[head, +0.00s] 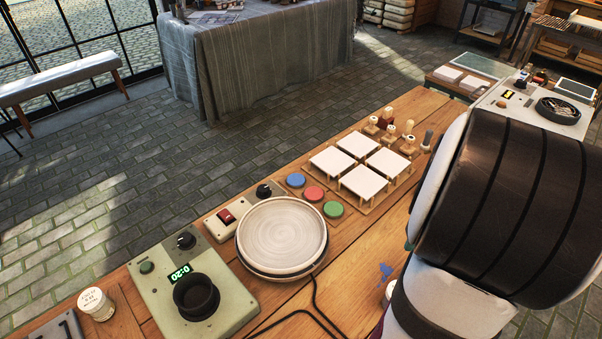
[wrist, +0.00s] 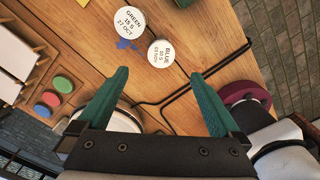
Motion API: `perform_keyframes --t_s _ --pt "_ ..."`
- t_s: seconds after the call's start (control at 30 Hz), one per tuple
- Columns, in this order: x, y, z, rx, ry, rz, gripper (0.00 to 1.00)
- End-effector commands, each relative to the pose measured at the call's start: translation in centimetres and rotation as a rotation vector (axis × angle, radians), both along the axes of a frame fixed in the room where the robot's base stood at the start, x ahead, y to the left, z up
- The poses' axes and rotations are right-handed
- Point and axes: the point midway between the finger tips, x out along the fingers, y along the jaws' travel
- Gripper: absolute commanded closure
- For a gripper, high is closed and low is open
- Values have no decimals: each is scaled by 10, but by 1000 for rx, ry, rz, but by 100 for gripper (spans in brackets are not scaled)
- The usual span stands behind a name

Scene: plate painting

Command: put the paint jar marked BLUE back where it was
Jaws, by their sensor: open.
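The paint jar marked BLUE (wrist: 162,53), with a white lid, stands on the wooden table just beyond my fingertips in the wrist view. My gripper (wrist: 159,74) is open, its two green fingers spread wide with nothing between the tips. The jar marked GREEN (wrist: 131,20) stands close by, up and to the left of the BLUE jar. A blue paint smear (wrist: 127,44) lies on the wood beside both jars. In the head view the smear (head: 385,270) shows too, and my arm hides most of the jar area and my gripper.
A black cable (wrist: 170,92) runs over the table near the BLUE jar. A round turntable (head: 282,236), a green device with a cup (head: 196,297) and a labelled white jar (head: 96,304) stand to the left. White tiles (head: 363,182) and stamps are farther back.

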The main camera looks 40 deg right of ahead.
Motion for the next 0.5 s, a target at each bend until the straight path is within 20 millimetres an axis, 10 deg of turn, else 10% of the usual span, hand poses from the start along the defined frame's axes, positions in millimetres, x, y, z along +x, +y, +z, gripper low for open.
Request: perform_keyframes --t_s 0.5 --pt "1 2 -101 1 1 1 0"
